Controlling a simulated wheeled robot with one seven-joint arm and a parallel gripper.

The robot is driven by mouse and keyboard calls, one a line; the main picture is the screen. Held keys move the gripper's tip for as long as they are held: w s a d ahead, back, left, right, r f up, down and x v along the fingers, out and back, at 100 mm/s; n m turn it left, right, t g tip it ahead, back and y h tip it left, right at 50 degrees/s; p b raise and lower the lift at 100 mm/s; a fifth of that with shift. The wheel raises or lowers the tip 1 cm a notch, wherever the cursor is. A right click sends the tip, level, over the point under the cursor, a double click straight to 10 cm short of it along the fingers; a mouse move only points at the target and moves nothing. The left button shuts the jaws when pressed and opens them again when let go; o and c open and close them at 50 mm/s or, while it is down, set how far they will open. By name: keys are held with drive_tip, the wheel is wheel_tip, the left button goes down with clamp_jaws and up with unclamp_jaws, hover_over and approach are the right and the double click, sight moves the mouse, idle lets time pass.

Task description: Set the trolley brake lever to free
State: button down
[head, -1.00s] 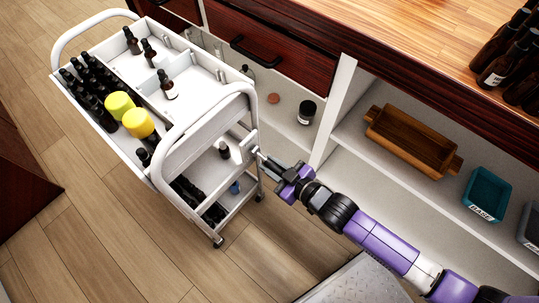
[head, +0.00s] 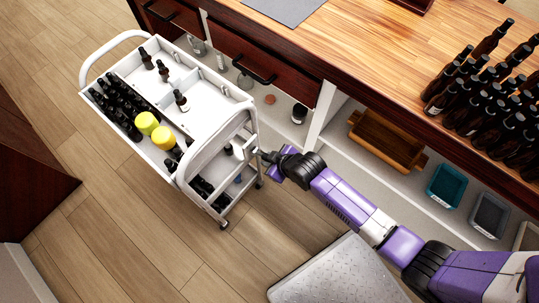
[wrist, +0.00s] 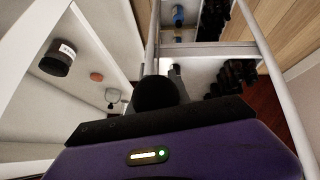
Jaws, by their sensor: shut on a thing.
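The white trolley (head: 203,120) stands at the left of the head view, with its near end frame facing my arm. My gripper (head: 266,156) is at the right side of that end frame, shut on the trolley's brake lever. The lever is mostly hidden by the gripper, so its setting cannot be read. In the wrist view a dark rounded part (wrist: 155,92) blocks the jaws, and the trolley's end frame (wrist: 209,48) rises just beyond it.
The trolley carries several dark dropper bottles (head: 113,105) and yellow-topped items (head: 147,122). An open shelf with a wooden tray (head: 386,142) and a teal bin (head: 444,187) lies right of the trolley, under the wooden counter (head: 380,55).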

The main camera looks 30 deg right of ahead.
drive_tip(key=shift+r+g+p, duration=0.35)
drive_tip(key=shift+g+p, duration=0.25)
drive_tip(key=shift+p, duration=0.1)
drive_tip(key=shift+h, duration=0.3)
drive_tip(key=shift+w, duration=0.1)
drive_tip(key=c, duration=1.2)
unclamp_jaws()
drive_tip(key=shift+p+v, duration=0.6)
drive_tip(key=shift+v, duration=3.3)
drive_tip(key=shift+w, duration=0.1)
